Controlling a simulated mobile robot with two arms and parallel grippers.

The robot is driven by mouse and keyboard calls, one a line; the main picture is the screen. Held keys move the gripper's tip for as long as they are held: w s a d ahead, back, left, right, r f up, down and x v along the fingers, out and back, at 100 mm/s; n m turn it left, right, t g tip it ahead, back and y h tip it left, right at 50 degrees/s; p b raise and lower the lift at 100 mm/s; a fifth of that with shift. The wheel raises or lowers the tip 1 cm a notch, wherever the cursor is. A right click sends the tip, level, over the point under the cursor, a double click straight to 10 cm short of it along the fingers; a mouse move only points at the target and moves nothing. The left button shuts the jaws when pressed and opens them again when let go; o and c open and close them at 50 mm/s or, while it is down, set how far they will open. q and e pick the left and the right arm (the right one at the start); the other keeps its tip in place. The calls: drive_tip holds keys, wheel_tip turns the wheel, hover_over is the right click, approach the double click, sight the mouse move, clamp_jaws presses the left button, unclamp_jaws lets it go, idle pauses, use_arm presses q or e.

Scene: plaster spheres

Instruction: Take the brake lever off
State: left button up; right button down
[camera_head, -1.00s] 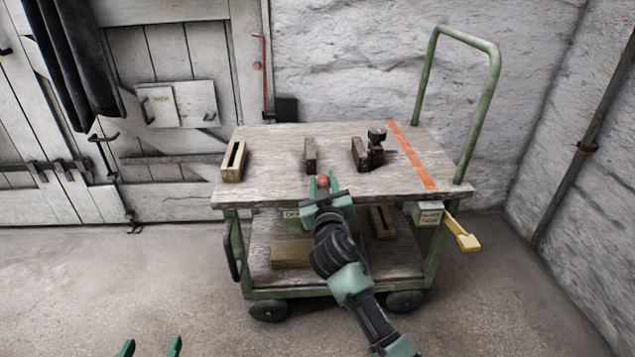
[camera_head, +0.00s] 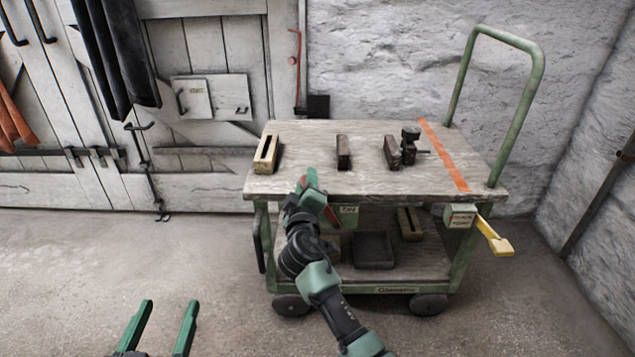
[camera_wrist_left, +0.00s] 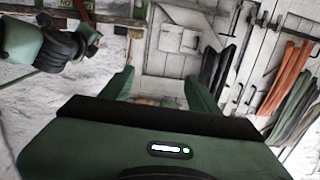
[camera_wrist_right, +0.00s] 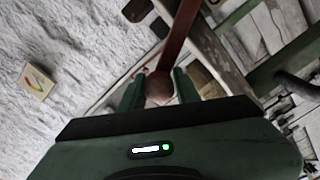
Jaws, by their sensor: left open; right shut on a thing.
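My right gripper (camera_head: 312,186) is at the front edge of the cart top, toward its left. In the right wrist view it is shut on the round knob (camera_wrist_right: 159,89) of a red-brown lever (camera_wrist_right: 181,38). The lever's bar runs up past the picture's top edge, so I cannot tell whether its far end is attached. A bit of red (camera_head: 331,215) shows beside the gripper in the head view. My left gripper (camera_head: 164,312) is open and empty, low at left, away from the cart. A yellow lever (camera_head: 494,238) sticks out from a labelled box (camera_head: 460,216) at the cart's right.
The cart top (camera_head: 300,140) carries a light slotted block (camera_head: 266,154), a dark block (camera_head: 343,152) and a dark block with a clamp (camera_head: 409,145). A dark tray (camera_head: 373,250) and slotted block (camera_head: 410,224) are on the shelf below. The floor at left is clear.

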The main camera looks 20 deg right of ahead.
use_arm(q)
drive_tip(key=shift+d+r+t, duration=0.2)
drive_tip(key=shift+r+t, duration=0.3)
drive_tip(key=shift+r, duration=0.5)
use_arm(e)
drive_tip(key=shift+w+a+f+n, duration=0.1)
drive_tip(key=shift+a+f+n, duration=0.2)
drive_tip(key=shift+f+n, duration=0.1)
drive_tip(key=c, duration=1.1)
unclamp_jaws()
use_arm(q)
drive_tip(key=shift+w, duration=0.1)
use_arm(e)
drive_tip(key=shift+o, duration=0.2)
drive_tip(key=shift+a+r, duration=0.1)
drive_tip(key=shift+s+a, duration=0.1)
drive_tip(key=shift+s, duration=0.1)
use_arm(q)
wheel_tip(320, 180, down, 7)
drive_tip(key=s+a+g+y+p, duration=0.1)
drive_tip(key=g, duration=0.3)
drive_tip(key=shift+s+a, duration=0.2)
drive_tip(key=shift+s, duration=0.1)
use_arm(e)
drive_tip(key=v, duration=0.7)
drive_tip(key=shift+s, duration=0.2)
use_arm(q)
drive_tip(key=shift+r, duration=0.15)
